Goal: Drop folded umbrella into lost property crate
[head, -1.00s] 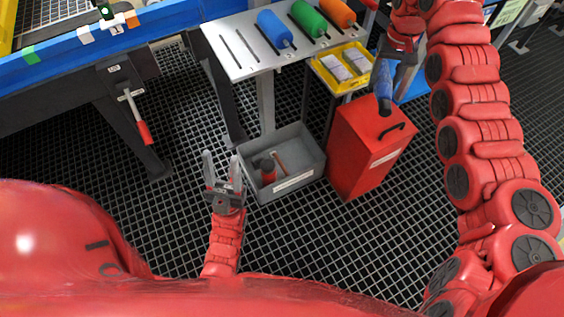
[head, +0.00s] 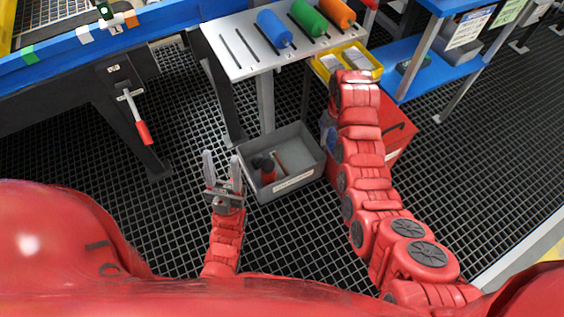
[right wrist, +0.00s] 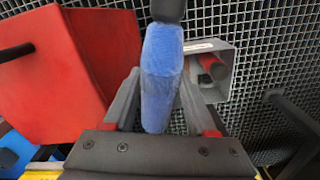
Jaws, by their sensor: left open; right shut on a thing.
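The folded umbrella (right wrist: 162,72) is blue with a dark end. My right gripper (right wrist: 155,100) is shut on it in the right wrist view. In the head view my right forearm hides that gripper, and only a bit of the blue umbrella (head: 331,139) shows beside the arm. A grey open crate (head: 311,172) with a white label stands on the floor, holding a few red and dark objects. The crate also shows in the right wrist view (right wrist: 222,88), beyond and right of the umbrella. My left gripper (head: 222,168) is open and empty, just left of the crate.
A red box (head: 398,140) stands right of the crate, partly behind my right arm. A slotted grey shelf (head: 234,62) with blue, green and orange rolls and a yellow tray (head: 373,70) are behind. A blue-edged conveyor (head: 60,62) is at left.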

